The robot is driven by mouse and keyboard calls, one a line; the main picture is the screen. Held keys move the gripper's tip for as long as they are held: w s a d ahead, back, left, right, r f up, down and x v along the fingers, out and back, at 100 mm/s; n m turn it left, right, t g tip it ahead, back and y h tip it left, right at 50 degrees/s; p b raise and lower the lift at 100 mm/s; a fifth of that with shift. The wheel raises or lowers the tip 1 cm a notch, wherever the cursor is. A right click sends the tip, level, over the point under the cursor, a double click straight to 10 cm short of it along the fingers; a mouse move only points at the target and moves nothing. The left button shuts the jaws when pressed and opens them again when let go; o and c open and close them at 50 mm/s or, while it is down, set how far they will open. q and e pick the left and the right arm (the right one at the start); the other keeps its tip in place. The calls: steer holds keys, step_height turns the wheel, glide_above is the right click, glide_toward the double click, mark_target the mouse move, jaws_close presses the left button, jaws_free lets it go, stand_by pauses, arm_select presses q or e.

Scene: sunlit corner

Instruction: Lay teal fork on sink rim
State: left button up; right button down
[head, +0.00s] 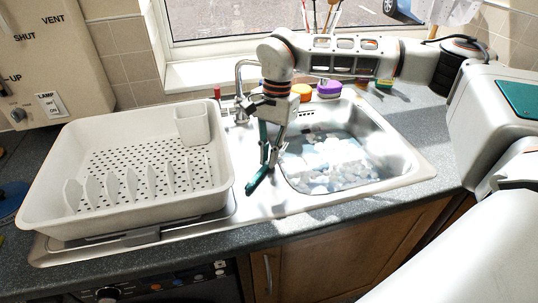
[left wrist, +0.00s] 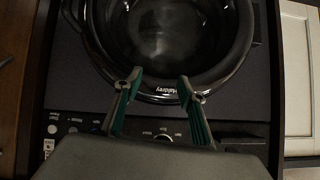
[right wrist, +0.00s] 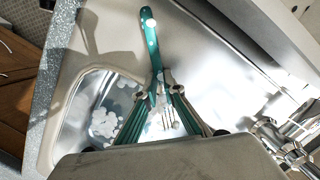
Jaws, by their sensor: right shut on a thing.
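The teal fork (head: 259,181) hangs tilted from my right gripper (head: 267,162) in the head view. In the right wrist view the gripper (right wrist: 156,84) is shut on the fork (right wrist: 151,38), its handle pointing away and its tines between the fingers. The fork is over the steel sink rim (head: 268,207), between the basin and the drying rack; I cannot tell whether it touches the rim.
A white drying rack (head: 130,215) stands left of the rim. The sink basin (head: 390,165) holds pale suds. The tap (head: 240,80) and several coloured-lidded jars (head: 329,88) stand behind. The rim's front strip is clear.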

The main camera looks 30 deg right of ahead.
steer(key=c, duration=2.2)
jaws_free()
steer(key=shift+f, duration=0.15)
steer(key=shift+o, duration=0.2)
step_height(320, 180, up, 12)
steer(key=w+d, duration=0.1)
steer(key=d, duration=0.1)
steer(key=shift+p, duration=0.4)
